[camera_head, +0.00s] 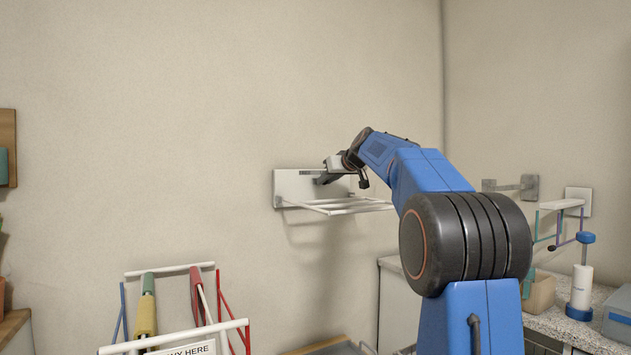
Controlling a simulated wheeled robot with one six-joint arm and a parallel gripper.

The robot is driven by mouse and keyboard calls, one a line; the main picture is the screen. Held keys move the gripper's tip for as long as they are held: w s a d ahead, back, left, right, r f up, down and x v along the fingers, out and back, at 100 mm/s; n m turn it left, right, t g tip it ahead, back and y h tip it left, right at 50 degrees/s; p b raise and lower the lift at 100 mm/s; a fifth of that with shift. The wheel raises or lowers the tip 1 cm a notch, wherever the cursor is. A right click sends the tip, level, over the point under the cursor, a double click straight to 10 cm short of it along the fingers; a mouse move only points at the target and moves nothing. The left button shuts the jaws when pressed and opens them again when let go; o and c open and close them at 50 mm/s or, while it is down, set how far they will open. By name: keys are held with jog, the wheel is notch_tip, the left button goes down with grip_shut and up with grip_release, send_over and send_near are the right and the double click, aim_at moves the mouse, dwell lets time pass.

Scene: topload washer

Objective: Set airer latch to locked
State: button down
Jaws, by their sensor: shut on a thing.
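The wall airer (292,186) is a white plate on the back wall, with white rails (335,210) folded out in front of it, roughly level. My gripper (327,178) is at the right part of the plate, just above the rails, reaching in from the right. Its dark fingers are shut on a small part there, which looks like the airer latch. The latch itself is mostly hidden by the fingers and wrist, so its position cannot be read.
A rack with a white top rail and coloured side bars (244,323) stands at the lower left. On the right, a counter (553,328) holds a paper roll (581,288), a box (538,292) and a blue-grey container (618,314). Wall brackets (527,187) sit above it.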

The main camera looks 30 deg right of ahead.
jog(key=shift+d, duration=1.65)
jog(key=c, duration=1.6)
grip_release()
jog(key=shift+d, duration=0.15)
jog(key=shift+o, duration=0.2)
jog(key=v, duration=1.7)
jog(key=shift+s, duration=0.2)
